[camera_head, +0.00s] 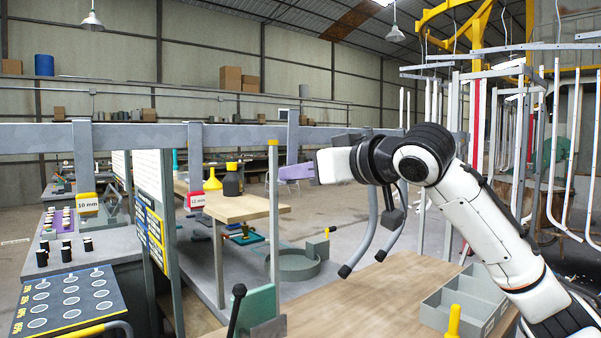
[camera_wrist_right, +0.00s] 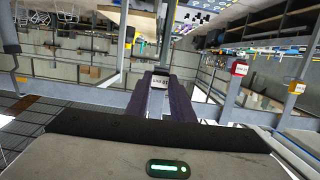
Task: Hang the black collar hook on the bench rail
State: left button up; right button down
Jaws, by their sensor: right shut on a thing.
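The grey bench rail (camera_head: 245,135) runs across the head view. A grey strip-shaped hook (camera_head: 293,128) stands upright against it, left of my right wrist. My right gripper (camera_head: 290,173) has purple-grey fingers pointing left, at this hook's lower end. In the right wrist view the gripper (camera_wrist_right: 160,88) is shut on the hook, with a white label (camera_wrist_right: 160,82) between the fingertips. The black collar is hard to make out. I cannot tell whether the hook's top rests on the rail. My left gripper is not in view.
A yellow-tagged 10 mm hook (camera_head: 86,203) and a red-tagged 12 mm hook (camera_head: 196,200) hang farther left on the rail. A grey divided tray (camera_head: 465,300) stands on the wooden bench top (camera_head: 375,290).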

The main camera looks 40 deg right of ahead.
jog(key=shift+w, duration=0.25)
jog(key=shift+w+a, duration=0.1)
jog(key=shift+w, duration=0.85)
jog(key=shift+w, duration=0.15)
jog(key=shift+w+a, duration=0.1)
jog(key=shift+w, duration=0.55)
jog(key=shift+w, duration=0.15)
dwell(0.4)
jog(key=shift+w, duration=0.55)
jog(key=shift+f+b, duration=0.8)
jog(key=shift+f, duration=0.4)
jog(key=c, duration=1.5)
grip_release()
